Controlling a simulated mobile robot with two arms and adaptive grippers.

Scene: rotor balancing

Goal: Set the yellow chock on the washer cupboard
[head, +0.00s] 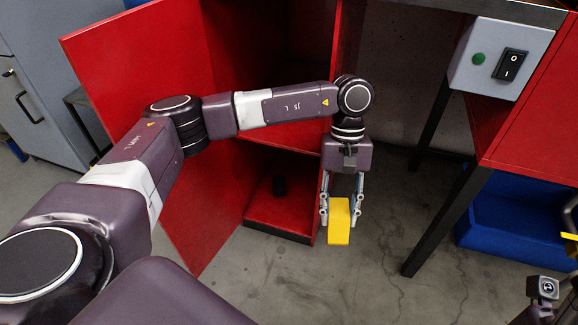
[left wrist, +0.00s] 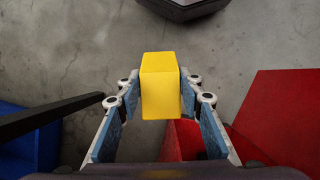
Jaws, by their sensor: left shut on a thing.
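The yellow chock (head: 339,222) is a small block held between the fingers of my left gripper (head: 340,205). It hangs in the air in front of the right side of a red cupboard (head: 283,212), over the grey floor. In the left wrist view the chock (left wrist: 161,88) sits between the two blue-padded fingers (left wrist: 160,105), which press on its sides. The cupboard's door (head: 150,130) stands open to the left. I cannot tell from any label whether this is the washer cupboard.
To the right are a dark table leg (head: 440,225), a grey switch box (head: 500,60) and a blue bin (head: 515,225). Dark and yellow parts, perhaps my right gripper, are cut off at the right edge.

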